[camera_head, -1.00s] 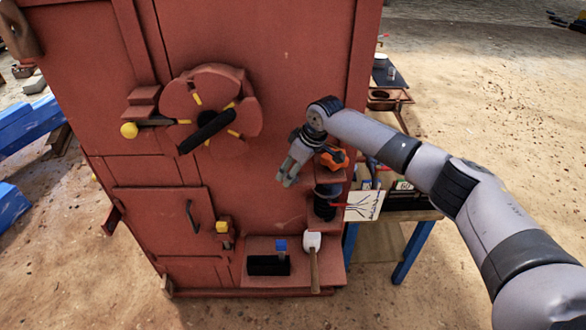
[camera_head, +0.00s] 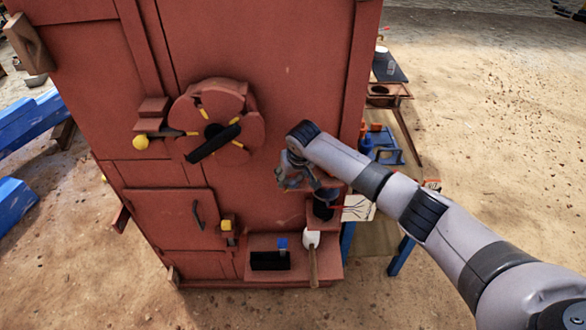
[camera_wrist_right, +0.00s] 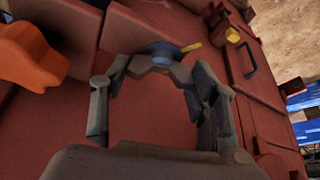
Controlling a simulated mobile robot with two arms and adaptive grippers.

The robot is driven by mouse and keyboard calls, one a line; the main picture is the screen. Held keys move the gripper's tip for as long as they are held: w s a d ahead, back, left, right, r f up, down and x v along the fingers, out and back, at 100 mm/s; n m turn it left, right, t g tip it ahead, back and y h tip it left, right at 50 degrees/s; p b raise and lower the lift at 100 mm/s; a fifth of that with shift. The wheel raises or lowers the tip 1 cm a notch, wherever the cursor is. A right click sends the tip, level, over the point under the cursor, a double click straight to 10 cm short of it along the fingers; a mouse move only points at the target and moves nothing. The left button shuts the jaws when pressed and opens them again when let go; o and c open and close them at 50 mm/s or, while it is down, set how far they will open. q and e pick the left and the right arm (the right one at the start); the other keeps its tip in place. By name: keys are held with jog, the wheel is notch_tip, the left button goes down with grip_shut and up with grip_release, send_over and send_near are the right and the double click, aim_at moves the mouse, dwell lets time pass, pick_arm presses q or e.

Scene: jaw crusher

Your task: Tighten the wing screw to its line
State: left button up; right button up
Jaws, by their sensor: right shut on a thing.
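My right gripper (camera_head: 290,180) is at the right part of the red crusher's front face (camera_head: 280,120). In the right wrist view its two fingers (camera_wrist_right: 165,68) bend in around a small grey-blue part, apparently the wing screw (camera_wrist_right: 163,49). The fingers hide much of this part. A yellow mark (camera_wrist_right: 191,46) sits right beside it on the red face. Whether the screw lines up with the mark is unclear. In the head view the gripper hides the screw. My left gripper is not in view.
An orange part (camera_wrist_right: 30,55) stands out close to the gripper in the wrist view. A dark-handled wheel (camera_head: 215,120) is left of the gripper. Below are a dark cylinder (camera_head: 323,205) on a bracket and a white-headed tool (camera_head: 312,250). A side table stands right.

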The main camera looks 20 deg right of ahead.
jog(key=m, duration=0.2)
jog(key=m+h, duration=0.1)
jog(key=shift+a+m, duration=0.2)
jog(key=shift+m, duration=0.2)
jog(key=m+h, duration=0.1)
jog(key=m, duration=0.1)
jog(key=m+g+h, duration=0.1)
jog(key=m, duration=0.2)
jog(key=shift+w+r, duration=0.1)
jog(key=shift+m, duration=0.3)
jog(key=o, duration=1.2)
jog(key=shift+c, duration=0.2)
jog(key=v, duration=0.7)
jog(key=shift+a+r, duration=0.15)
